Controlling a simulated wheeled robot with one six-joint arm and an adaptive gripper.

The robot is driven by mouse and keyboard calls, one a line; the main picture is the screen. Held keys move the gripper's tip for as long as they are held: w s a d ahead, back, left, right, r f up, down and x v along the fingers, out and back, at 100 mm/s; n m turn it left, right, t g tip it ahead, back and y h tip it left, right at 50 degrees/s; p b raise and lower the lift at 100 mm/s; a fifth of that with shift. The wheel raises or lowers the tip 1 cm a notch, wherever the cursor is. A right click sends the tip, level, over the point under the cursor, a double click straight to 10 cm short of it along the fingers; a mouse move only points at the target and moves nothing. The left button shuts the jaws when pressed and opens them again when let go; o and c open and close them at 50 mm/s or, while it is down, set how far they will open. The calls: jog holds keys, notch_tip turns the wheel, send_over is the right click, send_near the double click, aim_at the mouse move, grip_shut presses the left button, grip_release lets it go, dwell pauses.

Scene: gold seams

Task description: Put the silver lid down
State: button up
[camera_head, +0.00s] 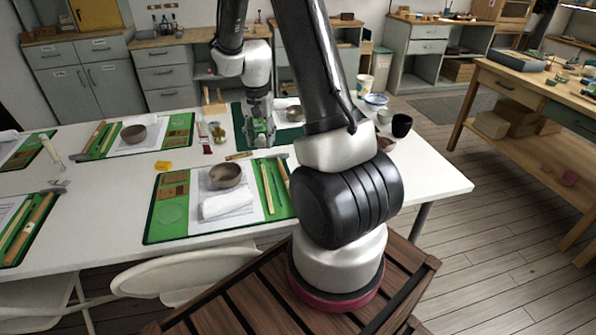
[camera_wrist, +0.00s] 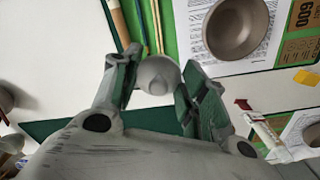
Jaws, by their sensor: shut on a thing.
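My gripper (camera_head: 259,138) is over the white table, near the front edge of the far green mat (camera_head: 238,118). In the wrist view my gripper (camera_wrist: 158,84) has its two green-padded fingers on either side of a small rounded grey-silver thing, which I take to be the silver lid (camera_wrist: 157,70). The lid is held between the fingers. I cannot tell its height above the table.
A brown bowl (camera_head: 226,175) and a white cloth (camera_head: 228,204) lie on the near mat (camera_head: 155,233). A yellow block (camera_head: 162,167) and small jars (camera_head: 217,133) stand left of my gripper. A black cup (camera_head: 401,125) stands at the right. Bare table (camera_head: 105,180) lies between the left mats.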

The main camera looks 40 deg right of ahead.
jog(key=s+d+m, duration=0.5)
jog(key=d+m, duration=0.2)
jog(key=d, duration=0.1)
jog(key=shift+m, duration=0.6)
jog(key=f, duration=0.4)
jog(key=s+d+f, duration=0.1)
jog(key=shift+f, duration=2.85)
jog(key=shift+f, duration=0.1)
jog(key=shift+f, duration=0.5)
jog(key=o, duration=0.7)
